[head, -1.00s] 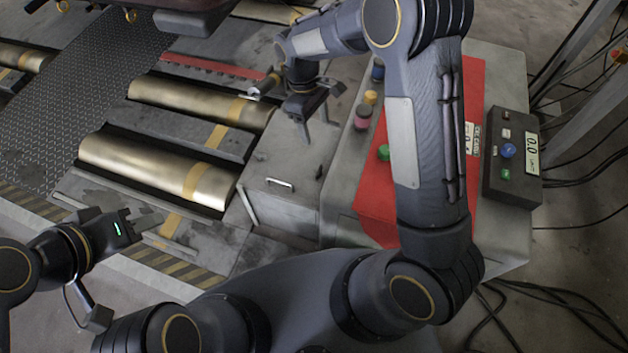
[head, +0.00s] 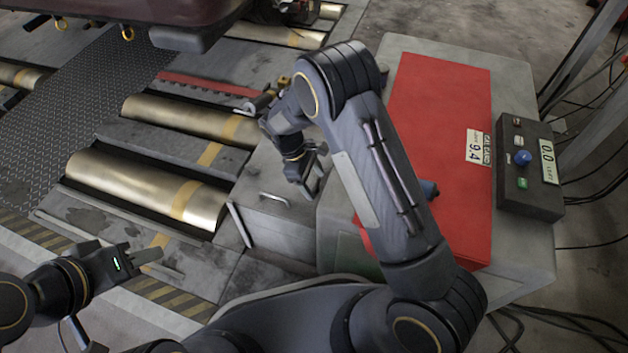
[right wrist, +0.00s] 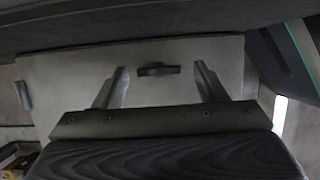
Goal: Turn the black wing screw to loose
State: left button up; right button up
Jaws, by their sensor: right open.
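The black wing screw (right wrist: 157,70) shows in the right wrist view as a small dark bar on a grey metal face. It lies across the gap between the two fingers of my right gripper (right wrist: 162,66), which is open. I cannot tell how far the fingertips are from it. In the head view my right gripper (head: 313,182) is over the grey metal box (head: 270,238) and the screw is hidden there. My left gripper (head: 150,260) is at lower left, away from the box; its finger gap is unclear.
A red panel (head: 440,110) lies on the grey cabinet at right, beside a black control box (head: 530,160). Brass rollers (head: 140,182) lie to the left. A vehicle (head: 150,12) overhangs the top. Metal handles (head: 273,198) stand out on the box.

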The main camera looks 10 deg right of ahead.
jog(key=c, duration=1)
jog(key=shift+s, duration=0.1)
jog(key=shift+s+a+r+n+p, duration=0.1)
jog(key=shift+n+p, duration=0.5)
jog(key=shift+n, duration=0.1)
jog(key=shift+s+n+t+h+p, duration=0.15)
jog(key=shift+n+t+h+p, duration=0.25)
jog(key=shift+n+p, duration=0.55)
jog(key=n+t, duration=0.1)
jog(key=n, duration=0.1)
jog(key=shift+s+a+n, duration=0.1)
jog(key=shift+n, duration=0.25)
jog(key=shift+s+n+t+p, duration=0.1)
jog(key=shift+n+t+p, duration=0.45)
jog(key=shift+n, duration=0.65)
jog(key=shift+f+n, duration=0.2)
jog(key=shift+n, duration=0.1)
